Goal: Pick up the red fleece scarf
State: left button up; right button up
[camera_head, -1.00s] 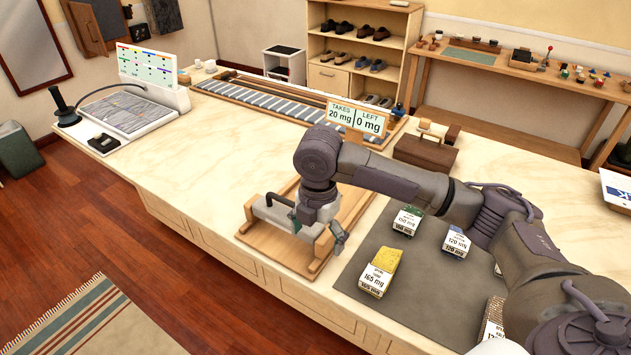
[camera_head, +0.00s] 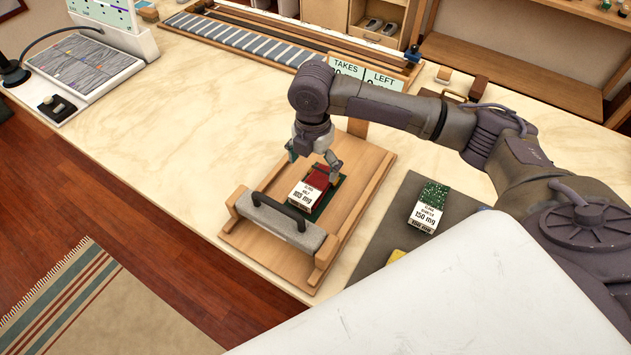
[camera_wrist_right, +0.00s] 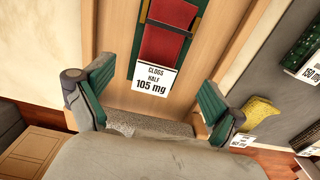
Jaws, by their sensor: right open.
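A folded red cloth piece (camera_head: 318,179), which I take as the red fleece scarf, lies on a green strip in the wooden press frame (camera_head: 240,238). A white label reading 105 mg covers its near end. The red cloth also shows in the right wrist view (camera_wrist_right: 168,40), ahead of the fingers. My right gripper (camera_head: 314,161) is open and empty, close above the far end of the red piece in the head view. In the wrist view its green-padded fingers (camera_wrist_right: 155,105) stand apart, with the label between and beyond them. My left gripper is not in view.
A grey bar with a black handle (camera_head: 283,220) lies across the frame's near end. A grey mat (camera_head: 400,210) at the right holds a green labelled piece (camera_head: 432,205) and a yellow one (camera_head: 396,257). The tabletop left of the frame is clear.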

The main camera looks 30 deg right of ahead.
aim_at(317, 180)
notch_tip(317, 180, down, 2)
jog(key=shift+w+f, duration=0.1)
jog(key=shift+f, duration=0.15)
jog(key=shift+d+f+p, duration=0.15)
jog(key=shift+d+f, duration=0.05)
jog(key=shift+f, duration=0.3)
jog(key=shift+d+f+p, duration=0.15)
jog(key=shift+f, duration=0.35)
jog(key=f, duration=0.2)
jog(key=shift+w+d+f, duration=0.15)
jog(key=shift+d+f, duration=0.1)
jog(key=shift+f, duration=0.55)
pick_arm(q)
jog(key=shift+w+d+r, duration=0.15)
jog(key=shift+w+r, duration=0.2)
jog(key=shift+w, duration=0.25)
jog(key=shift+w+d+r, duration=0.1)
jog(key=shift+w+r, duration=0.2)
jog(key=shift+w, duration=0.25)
pick_arm(e)
jog(key=c, duration=1.3)
